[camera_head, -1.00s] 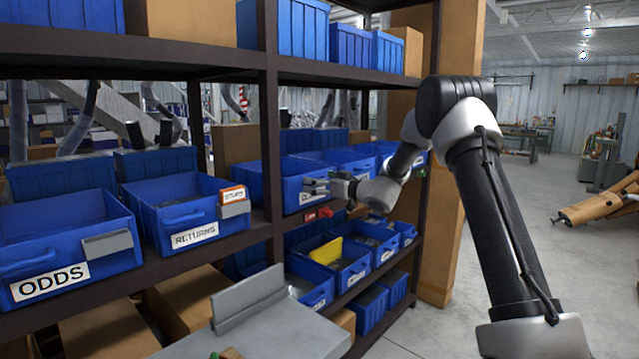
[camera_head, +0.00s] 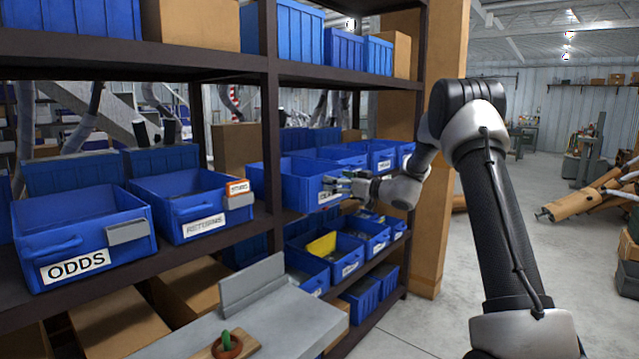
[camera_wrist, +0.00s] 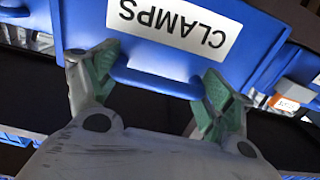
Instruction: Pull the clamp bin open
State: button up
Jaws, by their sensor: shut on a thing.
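The clamp bin (camera_head: 300,186) is a blue open-topped bin on the middle shelf, just right of the dark upright post. Its white label (camera_wrist: 180,22) reads CLAMPS, upside down in the wrist view. My gripper (camera_wrist: 155,78) is shut on the bin's blue front handle (camera_wrist: 150,84), with one green-padded finger at each end of it. In the head view my gripper (camera_head: 338,184) is at the bin's front face and covers part of it. The bin's front juts out past the shelf edge. Its contents cannot be made out.
The ODDS bin (camera_head: 72,240) and RETURNS bin (camera_head: 190,205) stand left of the post. Lower bins, one holding a yellow thing (camera_head: 322,244), sit beneath the clamp bin. A grey worktop (camera_head: 270,310) is in front of the shelf. Open floor (camera_head: 440,325) lies right.

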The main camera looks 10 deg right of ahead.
jog(key=v, duration=1.3)
jog(key=shift+r, duration=0.2)
jog(key=shift+s+d, duration=0.15)
jog(key=o, duration=1.4)
jog(key=shift+f, duration=0.1)
jog(key=v, duration=1.2)
